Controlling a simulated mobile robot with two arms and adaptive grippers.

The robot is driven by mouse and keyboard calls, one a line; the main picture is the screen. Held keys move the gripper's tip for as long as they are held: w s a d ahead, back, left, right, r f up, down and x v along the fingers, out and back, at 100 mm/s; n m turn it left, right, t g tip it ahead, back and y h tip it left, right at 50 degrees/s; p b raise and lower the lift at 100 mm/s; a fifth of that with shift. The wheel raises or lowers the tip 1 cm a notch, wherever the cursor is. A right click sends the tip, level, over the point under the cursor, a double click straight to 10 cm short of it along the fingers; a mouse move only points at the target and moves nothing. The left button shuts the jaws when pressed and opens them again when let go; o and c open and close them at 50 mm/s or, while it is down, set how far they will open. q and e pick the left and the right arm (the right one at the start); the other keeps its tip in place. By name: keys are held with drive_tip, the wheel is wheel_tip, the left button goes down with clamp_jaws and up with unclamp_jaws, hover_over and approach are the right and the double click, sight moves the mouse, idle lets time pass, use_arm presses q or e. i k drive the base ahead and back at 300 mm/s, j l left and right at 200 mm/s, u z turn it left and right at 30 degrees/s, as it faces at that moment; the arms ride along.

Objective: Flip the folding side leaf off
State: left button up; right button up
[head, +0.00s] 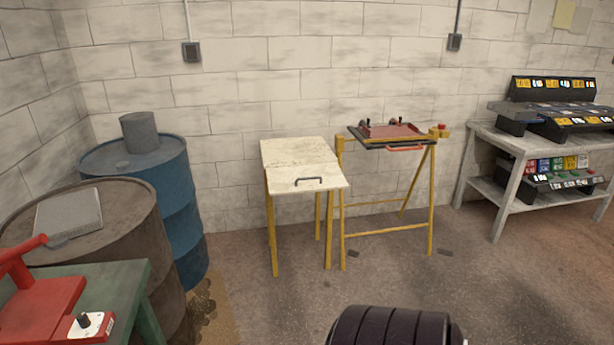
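A pale cream board (290,152) lies roughly level on yellow legs, to the left of a yellow frame bench (388,228). A seam crosses it, and its front section (318,174) carries a dark bar handle (308,182). This front section looks like the folding side leaf, but I cannot tell for sure. The frame bench bears a dark tray with a red panel (392,131) and a red-orange handle (404,149) at its front. Neither of my grippers shows in the head view.
A blue barrel (180,200) and a brown barrel (110,235) stand at the left. A green table (115,290) with a red tool (35,295) is at the near left.

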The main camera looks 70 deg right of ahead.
sight(321, 178)
drive_tip(key=z, duration=2.15)
drive_tip(key=i+l, duration=0.45)
drive_tip(key=i, duration=0.15)
drive_tip(key=i+l+z, duration=0.1)
drive_tip(key=i+l, duration=0.8)
drive_tip(key=i, duration=0.25)
drive_tip(key=i+l, duration=0.4)
drive_tip(key=i, duration=0.2)
drive_tip(key=l+z, duration=0.05)
